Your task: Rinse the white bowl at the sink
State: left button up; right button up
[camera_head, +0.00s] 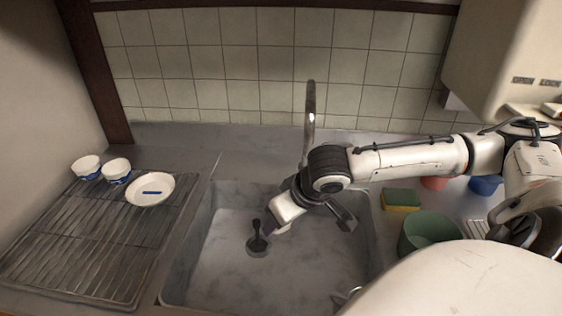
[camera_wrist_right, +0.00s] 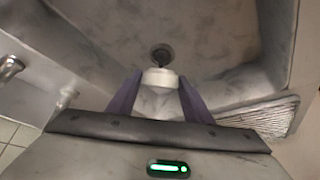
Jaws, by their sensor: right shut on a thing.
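My right gripper (camera_head: 271,228) reaches from the right over the sink (camera_head: 312,258), below the spout of the metal faucet (camera_head: 310,105). In the right wrist view its purple fingers (camera_wrist_right: 156,98) are shut on a white rounded thing (camera_wrist_right: 160,77), which looks like the white bowl. In the head view I cannot make out the held bowl. In the wrist view the dark drain (camera_wrist_right: 161,54) lies just beyond it. I see no water running. My left gripper is not in view.
A slatted rack (camera_head: 95,240) at left holds two small white bowls (camera_head: 86,168) (camera_head: 117,171) and a white plate (camera_head: 150,190). Right of the sink are a green-yellow sponge (camera_head: 401,200), a green bowl (camera_head: 427,232), a red cup (camera_head: 434,183) and a blue cup (camera_head: 485,186).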

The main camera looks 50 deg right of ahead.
jog(key=shift+r, duration=1.45)
dwell(1.1)
jog(key=shift+r, duration=2.05)
jog(key=shift+w+a+f, duration=0.1)
jog(key=shift+a+f, duration=0.05)
jog(key=shift+a, duration=0.35)
jog(key=w+a+r+n, duration=0.1)
jog(key=w+a+r, duration=0.1)
jog(key=a, duration=1.2)
jog(key=shift+a+r, duration=0.2)
jog(key=shift+r, duration=0.5)
